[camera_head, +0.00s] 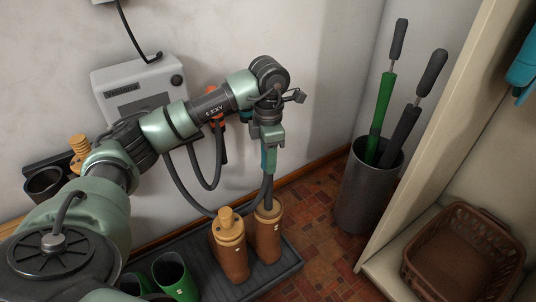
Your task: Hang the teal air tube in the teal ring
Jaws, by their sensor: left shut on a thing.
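My left gripper (268,138) points down in front of the wall. It is shut on the teal air tube (268,159), which hangs upright below the jaws. A dark lower length of the tube reaches down over the right brown boot (266,232); I cannot tell if it is in the boot opening or in front of it. A small teal-blue patch (244,103) shows behind my arm and may be the teal ring, mostly hidden. My right gripper is not in view.
An orange tool (222,152) is on the wall, partly behind my arm. Boots, including a green one (176,277), stand on a dark tray (278,270). A grey bin (369,190) holds two long-handled tools. A brown basket (463,252) is on the shelf at right.

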